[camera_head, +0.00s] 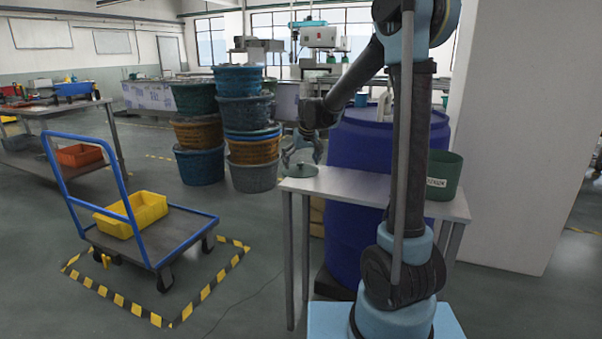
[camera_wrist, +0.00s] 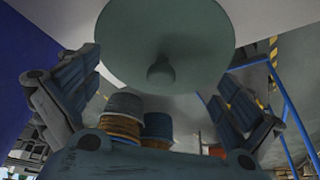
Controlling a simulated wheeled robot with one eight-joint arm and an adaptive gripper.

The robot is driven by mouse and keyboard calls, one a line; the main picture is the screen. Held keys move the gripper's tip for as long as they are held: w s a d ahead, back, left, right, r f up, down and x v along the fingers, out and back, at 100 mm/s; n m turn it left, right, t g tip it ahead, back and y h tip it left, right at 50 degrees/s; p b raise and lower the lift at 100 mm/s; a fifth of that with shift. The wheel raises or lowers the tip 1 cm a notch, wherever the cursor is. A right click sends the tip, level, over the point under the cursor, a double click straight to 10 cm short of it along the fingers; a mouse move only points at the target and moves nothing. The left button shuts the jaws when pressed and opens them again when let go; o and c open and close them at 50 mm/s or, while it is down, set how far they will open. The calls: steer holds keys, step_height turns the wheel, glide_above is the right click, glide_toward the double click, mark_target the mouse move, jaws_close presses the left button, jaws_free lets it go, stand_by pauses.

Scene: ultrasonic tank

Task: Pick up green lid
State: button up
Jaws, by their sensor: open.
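The green lid (camera_head: 301,171) lies on the left part of a small white table (camera_head: 350,186), a round flat disc with a knob. In the wrist view the lid (camera_wrist: 165,30) fills the upper middle, its knob pointing towards my gripper. My gripper (camera_head: 303,157) is open above the lid. In the wrist view its two fingers (camera_wrist: 160,85) stand apart, one on each side of the knob, with nothing held between them. I cannot tell whether the fingertips touch the lid.
A green pot (camera_head: 443,176) stands on the table's right end. A large blue barrel (camera_head: 345,240) stands close by the table. Stacked buckets (camera_head: 250,110) are behind to the left. A blue-framed trolley (camera_head: 170,235) carries a yellow bin (camera_head: 131,213) on the left floor.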

steer(key=shift+w+a+f, duration=0.1)
steer(key=shift+w+f, duration=0.05)
steer(key=shift+f, duration=0.25)
steer(key=c, duration=1.2)
steer(key=shift+r, duration=0.1)
steer(key=shift+c, duration=0.7)
